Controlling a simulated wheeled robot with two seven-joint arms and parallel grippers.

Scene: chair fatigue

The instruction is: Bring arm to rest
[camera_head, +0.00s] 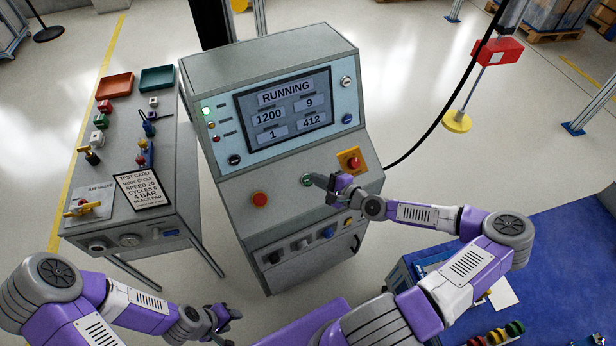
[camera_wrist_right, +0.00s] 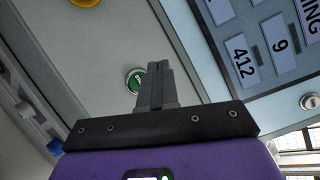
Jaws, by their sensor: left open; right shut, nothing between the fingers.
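My right gripper (camera_head: 318,181) is shut and empty, its tips at the sloped front of the grey control console (camera_head: 290,195). In the right wrist view the shut fingers (camera_wrist_right: 155,85) are beside a green button (camera_wrist_right: 134,80) and partly cover it; I cannot tell whether they touch. The green button (camera_head: 307,180) also shows in the head view. The console screen (camera_head: 285,109) reads RUNNING, with 1200, 9, 1 and 412. My left gripper (camera_head: 228,326) is open and empty, low in front of the console.
A grey side table (camera_head: 165,190) with trays, an air valve (camera_head: 80,207) and a test card (camera_head: 142,188) stands left of the console. A red button (camera_head: 260,199) and a red knob on yellow (camera_head: 352,160) flank the green button. A blue mat (camera_head: 570,250) lies at right.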

